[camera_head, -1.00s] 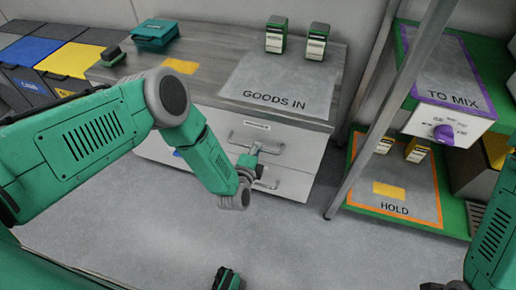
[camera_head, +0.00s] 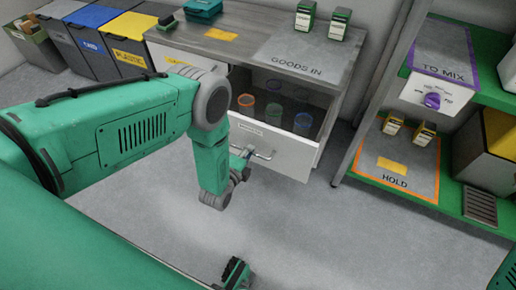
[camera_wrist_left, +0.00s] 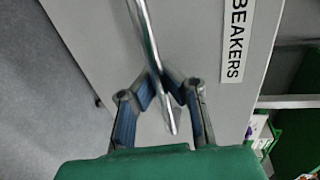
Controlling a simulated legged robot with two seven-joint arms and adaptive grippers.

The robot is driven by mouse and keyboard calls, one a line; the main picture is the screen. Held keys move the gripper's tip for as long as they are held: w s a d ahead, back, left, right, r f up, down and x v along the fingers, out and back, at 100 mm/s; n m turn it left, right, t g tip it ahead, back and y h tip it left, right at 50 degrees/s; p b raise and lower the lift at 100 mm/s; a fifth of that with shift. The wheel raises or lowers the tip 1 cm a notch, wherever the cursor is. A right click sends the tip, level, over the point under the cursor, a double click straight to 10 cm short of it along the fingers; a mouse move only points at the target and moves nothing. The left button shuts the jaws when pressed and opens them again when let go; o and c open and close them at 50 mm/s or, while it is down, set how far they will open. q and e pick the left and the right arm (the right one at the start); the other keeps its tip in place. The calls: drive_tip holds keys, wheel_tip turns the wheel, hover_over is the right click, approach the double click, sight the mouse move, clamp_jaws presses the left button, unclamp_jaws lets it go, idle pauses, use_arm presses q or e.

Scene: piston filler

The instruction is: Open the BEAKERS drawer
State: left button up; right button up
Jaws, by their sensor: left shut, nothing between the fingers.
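The BEAKERS drawer (camera_head: 282,154) is pulled out of the grey-topped counter unit, white front facing me. My left gripper (camera_head: 244,154) is at the left part of the bar handle (camera_head: 264,155). In the left wrist view the handle (camera_wrist_left: 150,35) runs across the closed fingertips (camera_wrist_left: 163,78), beside the BEAKERS label (camera_wrist_left: 237,40). The gripper is shut with nothing held between its fingers.
Bins (camera_head: 122,40) stand at left. The floor before the drawer (camera_head: 290,225) is clear.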

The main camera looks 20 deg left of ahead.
use_arm(q)
drive_tip(key=o, duration=0.6)
drive_tip(key=shift+s+d+r, duration=0.35)
drive_tip(key=shift+d, duration=0.3)
drive_tip(key=shift+c, duration=0.2)
drive_tip(key=a+f+v, duration=0.1)
drive_tip(key=v, duration=0.9)
drive_tip(key=shift+s+a, duration=0.15)
drive_tip(key=shift+a, duration=0.05)
